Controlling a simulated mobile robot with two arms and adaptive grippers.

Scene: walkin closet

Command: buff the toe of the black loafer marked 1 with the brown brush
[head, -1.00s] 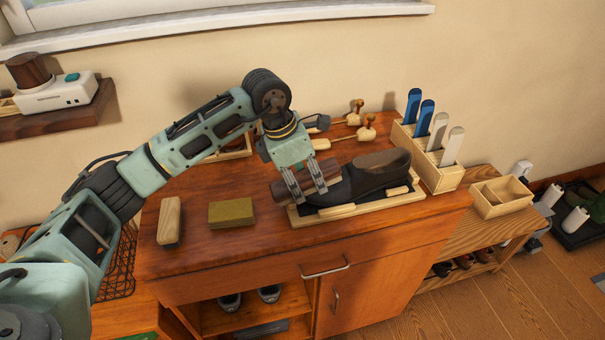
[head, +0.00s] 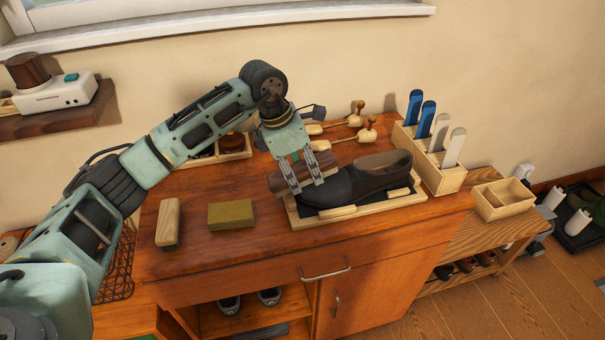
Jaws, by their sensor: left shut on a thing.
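A black loafer (head: 365,180) lies in a light wooden cradle (head: 350,212) on the cabinet top, toe toward the left. No number shows on it. My left gripper (head: 302,188) is shut on the brown brush (head: 290,174), its fingers pointing down. The brush is at the loafer's toe, overlapping it in the picture; whether it touches cannot be told for sure. The gripper hides part of the brush. My right gripper is not in view.
A wooden block-like brush (head: 168,222) and an olive block (head: 231,214) lie left of the cradle. Shoe trees (head: 350,128) lie behind. A wooden box (head: 430,165) with blue and white sticks stands right. The front strip of the cabinet top (head: 240,250) is clear.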

